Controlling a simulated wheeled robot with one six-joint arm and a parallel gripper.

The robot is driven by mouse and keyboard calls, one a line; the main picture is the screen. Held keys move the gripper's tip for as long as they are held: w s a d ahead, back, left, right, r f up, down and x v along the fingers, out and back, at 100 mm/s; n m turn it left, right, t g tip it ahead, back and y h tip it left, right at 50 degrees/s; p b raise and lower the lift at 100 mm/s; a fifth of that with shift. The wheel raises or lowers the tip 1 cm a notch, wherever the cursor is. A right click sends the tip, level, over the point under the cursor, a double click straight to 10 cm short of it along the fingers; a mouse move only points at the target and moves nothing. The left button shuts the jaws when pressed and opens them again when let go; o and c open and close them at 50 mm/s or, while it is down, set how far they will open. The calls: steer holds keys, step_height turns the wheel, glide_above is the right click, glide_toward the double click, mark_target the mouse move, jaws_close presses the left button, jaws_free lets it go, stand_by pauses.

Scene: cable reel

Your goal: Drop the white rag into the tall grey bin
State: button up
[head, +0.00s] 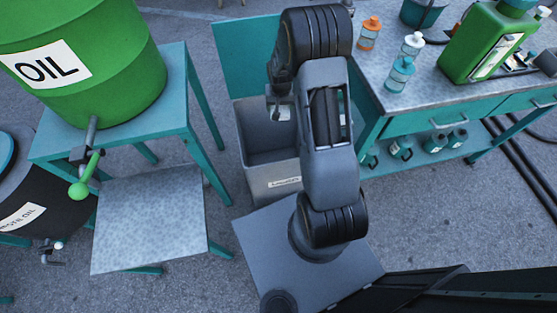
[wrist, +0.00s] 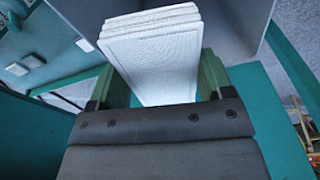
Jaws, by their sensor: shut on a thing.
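The white rag (wrist: 155,60) is a folded, layered stack, held between the two fingers of my gripper (wrist: 163,80) in the wrist view. The gripper is shut on it, one finger along each side. The tall grey bin (head: 258,176) stands open on the floor behind my arm in the head view, with a small label on its front. My gripper (head: 281,99) is over the bin's opening there, mostly hidden by my arm. A small pale patch at the gripper may be the rag. Its height above the rim is hard to tell.
A workbench (head: 432,112) with bottles and a green canister (head: 478,45) stands right of the bin. A teal stand (head: 178,95) with a green oil drum (head: 90,70) and a lower metal shelf (head: 150,215) is at left. A teal panel (head: 240,60) rises behind the bin.

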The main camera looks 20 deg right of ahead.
step_height(320, 180, down, 5)
steer(key=b, duration=0.2)
steer(key=shift+b, duration=0.35)
steer(key=shift+r, duration=0.1)
steer(key=o, duration=0.9)
steer(key=r, duration=0.4)
steer(key=s+r+p, duration=0.1)
steer(key=r, duration=0.8)
steer(key=shift+s+a+r+p, duration=0.25)
steer(key=shift+a+r+p, duration=0.05)
steer(key=shift+a+r, duration=0.05)
